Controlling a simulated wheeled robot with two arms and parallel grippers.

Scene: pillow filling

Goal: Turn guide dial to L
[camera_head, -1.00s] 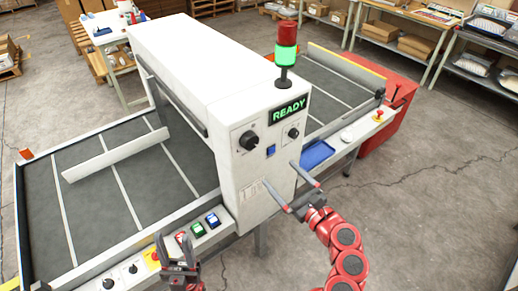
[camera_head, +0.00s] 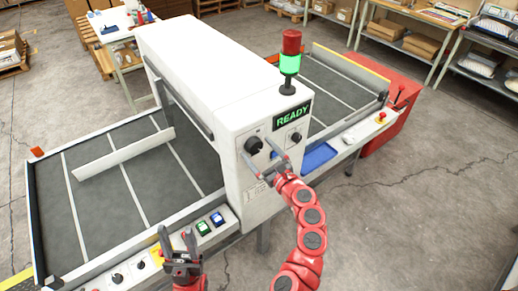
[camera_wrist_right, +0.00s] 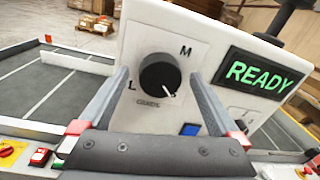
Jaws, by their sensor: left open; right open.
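The guide dial (camera_head: 254,144) is a black round knob on the white front panel. In the right wrist view the dial (camera_wrist_right: 158,74) has an L at its left, an M at its upper right and GUIDE printed below. Its white pointer mark is toward the lower right, away from L. My right gripper (camera_head: 256,148) is open in front of the dial. In the right wrist view its fingers appear on either side of the knob; I cannot tell whether they touch it. My left gripper (camera_head: 175,232) is open and empty above the near control strip.
A smaller knob (camera_head: 296,138) sits right of the dial, under the READY display (camera_head: 293,116). Green (camera_head: 203,227) and blue (camera_head: 217,219) buttons are on the near strip beside my left gripper. A blue tray (camera_head: 318,156) is right of the panel. The right floor is open.

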